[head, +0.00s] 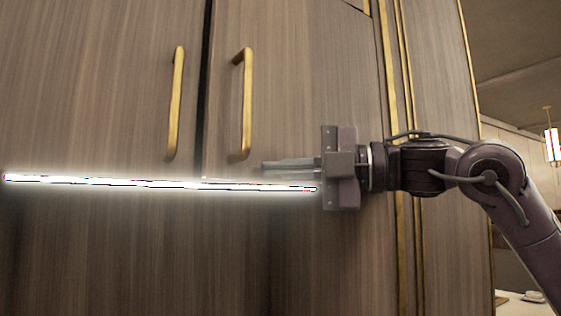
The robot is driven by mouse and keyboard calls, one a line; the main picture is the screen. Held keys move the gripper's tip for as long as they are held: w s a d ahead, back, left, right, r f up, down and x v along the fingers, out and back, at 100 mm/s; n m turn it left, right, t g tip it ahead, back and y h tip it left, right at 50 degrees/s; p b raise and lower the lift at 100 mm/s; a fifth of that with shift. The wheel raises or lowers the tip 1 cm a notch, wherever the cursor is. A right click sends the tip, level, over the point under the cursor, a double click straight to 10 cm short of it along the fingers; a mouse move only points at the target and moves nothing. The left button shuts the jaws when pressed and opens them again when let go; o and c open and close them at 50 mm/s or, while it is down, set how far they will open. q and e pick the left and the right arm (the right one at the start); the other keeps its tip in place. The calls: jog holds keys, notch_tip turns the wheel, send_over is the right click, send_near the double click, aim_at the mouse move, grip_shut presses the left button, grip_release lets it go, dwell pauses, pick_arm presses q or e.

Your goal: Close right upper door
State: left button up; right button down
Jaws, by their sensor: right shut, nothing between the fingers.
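The right upper door (300,80) is a tall brown wood-grain panel with a brass bar handle (246,105) near its left edge. A narrow dark gap runs between it and the left door (90,90). I cannot tell whether the right door is fully flush. My right gripper (268,165) reaches in from the right, in front of the right door's lower part. Its fingers point left and are shut and empty. The fingertips are just right of and below the handle's lower end. I cannot tell whether they touch the panel. My left gripper is out of view.
The left door has its own brass handle (175,103). A glowing white light strip (160,184) crosses both doors just below the handles. Brass trim (400,120) edges the cabinet on the right. A hanging lamp (552,145) and a pale counter show at far right.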

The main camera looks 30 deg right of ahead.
jog(key=shift+w, duration=0.25)
jog(key=shift+w+a, duration=0.1)
jog(key=shift+w+a+r, duration=0.1)
jog(key=shift+w, duration=0.1)
jog(key=w+p, duration=0.2)
jog(key=w, duration=0.1)
jog(key=shift+w+a, duration=0.1)
jog(key=shift+a, duration=0.1)
jog(key=shift+d, duration=0.1)
jog(key=shift+s, duration=0.2)
